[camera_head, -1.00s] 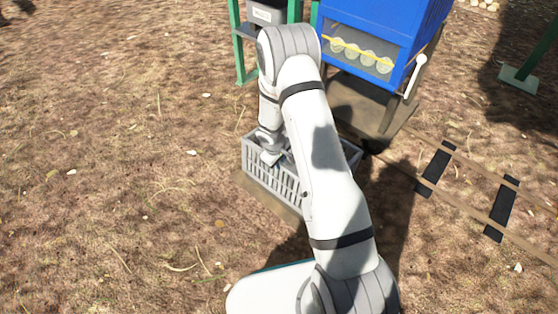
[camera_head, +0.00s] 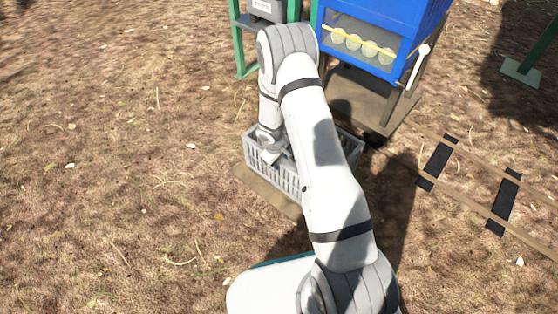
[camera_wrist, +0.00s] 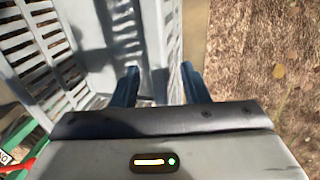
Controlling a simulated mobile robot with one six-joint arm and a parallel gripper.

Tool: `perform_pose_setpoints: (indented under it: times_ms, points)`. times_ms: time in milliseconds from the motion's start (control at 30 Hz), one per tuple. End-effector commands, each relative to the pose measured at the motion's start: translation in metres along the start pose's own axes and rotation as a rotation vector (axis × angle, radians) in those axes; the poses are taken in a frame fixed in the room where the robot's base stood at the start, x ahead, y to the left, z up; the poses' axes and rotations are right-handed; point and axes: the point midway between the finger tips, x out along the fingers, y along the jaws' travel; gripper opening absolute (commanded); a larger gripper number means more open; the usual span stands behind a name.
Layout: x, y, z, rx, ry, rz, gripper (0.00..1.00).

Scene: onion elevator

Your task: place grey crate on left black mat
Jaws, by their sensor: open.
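The grey crate (camera_head: 274,176) stands on a flat board in the middle of the head view, partly hidden behind my arm. My gripper (camera_wrist: 160,88) is open at the crate's near-left wall. In the wrist view its two dark blue fingers stand on either side of the crate's wall (camera_wrist: 161,35), left finger toward the slatted inside, right finger toward the ground. I cannot tell whether they touch it. The left black mat (camera_head: 437,165) lies across wooden rails at the right and is empty.
Another black mat (camera_head: 504,202) lies farther right on the rails (camera_head: 470,198). A blue machine (camera_head: 385,30) with a white lever (camera_head: 417,64) stands behind the crate. A green-framed stand (camera_head: 243,45) is at the back. The ground at left is clear.

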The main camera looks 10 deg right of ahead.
Motion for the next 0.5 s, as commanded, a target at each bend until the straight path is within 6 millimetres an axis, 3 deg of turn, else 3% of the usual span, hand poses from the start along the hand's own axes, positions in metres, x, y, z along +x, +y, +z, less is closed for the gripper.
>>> perform_pose_setpoints:
  times_ms: [167,500]
  points:
    - [-0.025,0.001,-0.001,0.000,0.002,0.001,0.41]
    - [-0.097,0.001,-0.001,-0.001,0.002,0.002,0.41]
